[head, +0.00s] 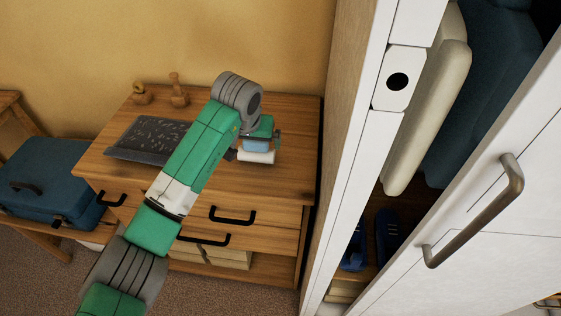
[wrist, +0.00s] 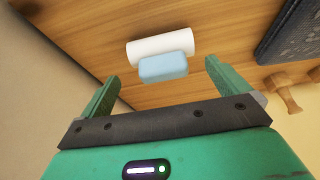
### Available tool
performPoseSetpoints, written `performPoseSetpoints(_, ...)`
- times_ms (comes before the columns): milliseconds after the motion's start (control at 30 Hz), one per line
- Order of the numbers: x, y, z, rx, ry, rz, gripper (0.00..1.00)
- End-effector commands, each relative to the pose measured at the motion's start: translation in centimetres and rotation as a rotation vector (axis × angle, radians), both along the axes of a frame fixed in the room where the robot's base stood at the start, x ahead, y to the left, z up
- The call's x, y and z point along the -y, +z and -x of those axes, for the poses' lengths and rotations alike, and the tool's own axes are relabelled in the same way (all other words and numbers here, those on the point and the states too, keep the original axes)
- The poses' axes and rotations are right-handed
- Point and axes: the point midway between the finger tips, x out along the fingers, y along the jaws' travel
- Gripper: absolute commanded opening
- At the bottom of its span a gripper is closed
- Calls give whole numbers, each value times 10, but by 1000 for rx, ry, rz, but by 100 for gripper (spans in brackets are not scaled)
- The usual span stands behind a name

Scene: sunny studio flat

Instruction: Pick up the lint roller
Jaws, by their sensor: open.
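The lint roller has a white roll (head: 257,157) and a light blue part (head: 256,145), and it is on the right side of the wooden dresser top. In the wrist view the white roll (wrist: 160,46) lies beyond the blue part (wrist: 163,67), which faces the camera. My gripper (head: 262,134) is just above and partly in front of it in the head view. In the wrist view my gripper (wrist: 162,70) is open, with one green finger on each side of the blue part. Gaps show between the fingers and the blue part.
A dark speckled mat (head: 150,138) lies on the dresser (head: 285,183), left of my gripper. Wooden figures (head: 178,91) stand at the back. A blue suitcase (head: 42,180) is at left. A white wardrobe (head: 490,240) stands close on the right.

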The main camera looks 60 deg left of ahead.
Motion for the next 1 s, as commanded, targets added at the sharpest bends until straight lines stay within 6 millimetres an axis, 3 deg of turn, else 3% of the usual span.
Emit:
performPoseSetpoints(167,-6,-22,-5,0,-1,0,100)
performPoseSetpoints(300,-7,-28,-7,1,-2,-1,100)
performPoseSetpoints(533,-19,-66,-14,1,-2,-1,100)
performPoseSetpoints(833,-21,-71,-17,3,-3,-2,100)
performPoseSetpoints(1000,-21,-71,-17,3,-4,-3,69)
